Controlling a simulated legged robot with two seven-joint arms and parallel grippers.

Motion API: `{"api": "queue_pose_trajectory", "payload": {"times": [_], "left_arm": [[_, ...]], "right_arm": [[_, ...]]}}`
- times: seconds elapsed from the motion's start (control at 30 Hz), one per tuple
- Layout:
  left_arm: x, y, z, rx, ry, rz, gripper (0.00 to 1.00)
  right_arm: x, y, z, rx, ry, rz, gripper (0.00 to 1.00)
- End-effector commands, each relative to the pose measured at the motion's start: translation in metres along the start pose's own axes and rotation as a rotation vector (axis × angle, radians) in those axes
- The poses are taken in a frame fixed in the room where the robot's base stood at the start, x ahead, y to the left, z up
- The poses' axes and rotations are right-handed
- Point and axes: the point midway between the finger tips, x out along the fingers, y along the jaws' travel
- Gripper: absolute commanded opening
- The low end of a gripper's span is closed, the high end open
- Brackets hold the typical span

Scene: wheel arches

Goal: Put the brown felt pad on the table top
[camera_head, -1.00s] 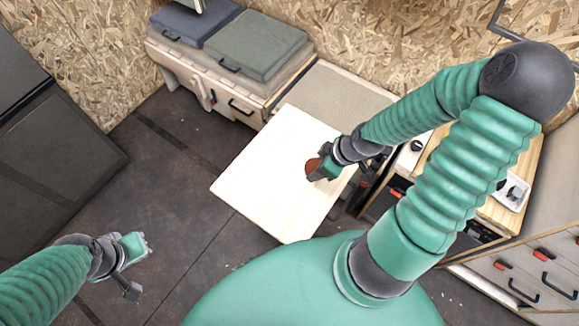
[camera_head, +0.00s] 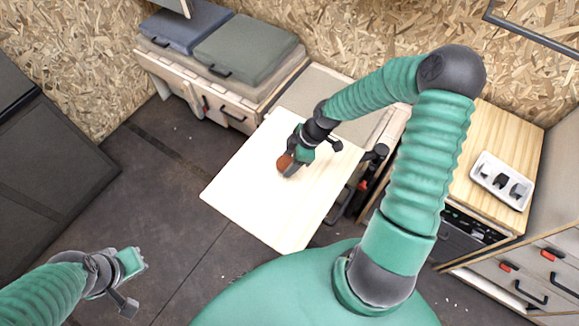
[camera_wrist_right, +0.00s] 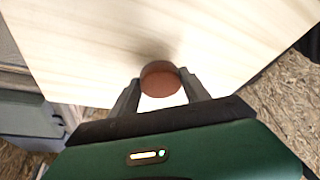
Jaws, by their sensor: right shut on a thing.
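The brown felt pad (camera_head: 284,163) is a small round disc between the fingers of my right gripper (camera_head: 290,165). In the right wrist view the pad (camera_wrist_right: 161,79) shows between the two grey fingertips of the right gripper (camera_wrist_right: 160,90), which is shut on it. The pale wooden table top (camera_head: 250,190) lies below; in the wrist view its bare surface (camera_wrist_right: 80,40) fills most of the picture. I cannot tell whether the pad touches the top. My left gripper (camera_head: 135,262) hangs over the dark floor at lower left, away from the table; its jaw gap is unclear.
A bench with blue (camera_head: 185,25) and green cushions (camera_head: 245,47) stands behind the table top. A wooden counter (camera_head: 500,140) with a white tray (camera_head: 502,180) is at right, above drawers (camera_head: 530,280). Most of the table top is clear.

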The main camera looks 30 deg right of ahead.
Motion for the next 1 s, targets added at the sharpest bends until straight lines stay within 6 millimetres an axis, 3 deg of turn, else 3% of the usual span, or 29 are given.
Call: {"api": "queue_pose_trajectory", "payload": {"times": [0.17,0.43,0.47,0.6,0.87,1.0], "left_arm": [[0.008,0.000,0.002,0.000,0.000,0.000,0.00],[0.007,0.000,0.002,0.000,0.000,0.000,0.00],[0.007,0.000,0.002,0.000,0.000,0.000,0.00],[0.007,0.000,0.002,0.000,0.000,0.000,0.00],[0.007,0.000,0.002,0.000,0.000,0.000,0.00],[0.003,0.000,0.001,0.000,0.000,0.000,0.00]], "right_arm": [[0.028,-0.001,0.011,0.000,0.000,-0.003,0.16],[0.030,-0.001,0.013,0.000,0.000,-0.001,0.16],[0.030,0.000,0.013,0.000,0.000,-0.001,0.58],[0.030,-0.001,0.013,0.000,0.000,-0.001,0.76],[0.029,-0.001,0.013,0.000,0.000,-0.001,0.76],[0.017,0.000,0.012,0.001,0.000,0.001,0.76]]}}
